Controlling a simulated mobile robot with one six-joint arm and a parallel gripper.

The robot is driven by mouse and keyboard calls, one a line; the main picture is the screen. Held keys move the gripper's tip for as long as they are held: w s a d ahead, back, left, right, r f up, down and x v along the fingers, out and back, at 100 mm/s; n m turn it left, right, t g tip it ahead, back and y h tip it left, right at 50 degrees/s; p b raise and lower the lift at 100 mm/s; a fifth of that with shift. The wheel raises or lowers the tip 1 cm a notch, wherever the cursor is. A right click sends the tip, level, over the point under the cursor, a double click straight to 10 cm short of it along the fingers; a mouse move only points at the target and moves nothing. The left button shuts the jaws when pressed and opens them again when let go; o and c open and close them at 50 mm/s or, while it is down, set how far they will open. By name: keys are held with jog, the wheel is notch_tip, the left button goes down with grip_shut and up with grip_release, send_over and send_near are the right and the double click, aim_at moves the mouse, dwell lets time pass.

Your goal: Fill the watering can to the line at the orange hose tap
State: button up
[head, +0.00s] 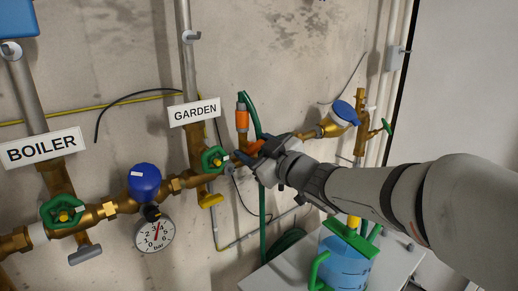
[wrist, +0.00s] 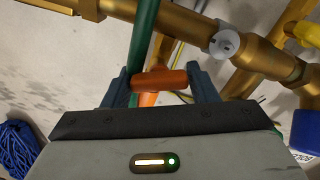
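The orange hose tap (head: 242,120) is on the wall pipework right of the GARDEN sign, with a green hose beside it. My gripper (head: 250,160) is at this tap. In the wrist view the tap's orange handle (wrist: 158,80) lies crosswise between my two dark fingers (wrist: 160,84), its ends close to both; I cannot tell whether they press on it.
The can stands on a pale table (head: 262,280). Left of the tap are green valve wheels (head: 214,159), a pressure gauge (head: 155,235) and a BOILER sign (head: 42,148). A blue-capped brass fitting (head: 343,112) is to the right. Blue coiled line (wrist: 17,145) shows in the wrist view.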

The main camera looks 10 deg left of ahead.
jog(key=o, duration=0.4)
jog(key=shift+c, duration=0.2)
jog(key=v, duration=0.7)
jog(key=shift+s+d, duration=0.25)
